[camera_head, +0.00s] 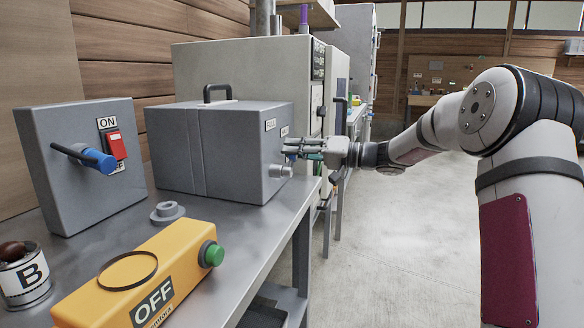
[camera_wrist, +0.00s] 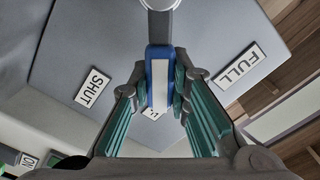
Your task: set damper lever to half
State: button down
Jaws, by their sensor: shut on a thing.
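The damper lever's blue handle (camera_wrist: 158,80) sits between the finger pads of my gripper (camera_wrist: 157,95) in the wrist view. My gripper is shut on it. The lever's grey arm (camera_wrist: 160,28) runs from a round hub at the top edge down to the handle. It points at a middle label (camera_wrist: 150,114), mostly hidden by the handle, between the SHUT label (camera_wrist: 93,87) and the FULL label (camera_wrist: 240,67). In the head view, my gripper (camera_head: 298,147) is at the right face of the grey damper box (camera_head: 220,150), where the handle is mostly hidden by the fingers.
On the metal bench (camera_head: 225,238) stand a grey switch box (camera_head: 75,195) with a red switch and another blue-ended lever, a yellow box (camera_head: 165,255) with a green button, a grey ring (camera_head: 167,212) and a can marked B (camera_head: 25,280). The floor at right is clear.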

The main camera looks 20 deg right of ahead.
jog(key=shift+s+n+b, duration=0.15)
jog(key=shift+n+b, duration=0.15)
jog(key=shift+b, duration=0.3)
jog(key=shift+r, duration=0.1)
jog(key=c, duration=1.5)
grip_release()
jog(key=shift+a, duration=0.1)
jog(key=v, duration=1.2)
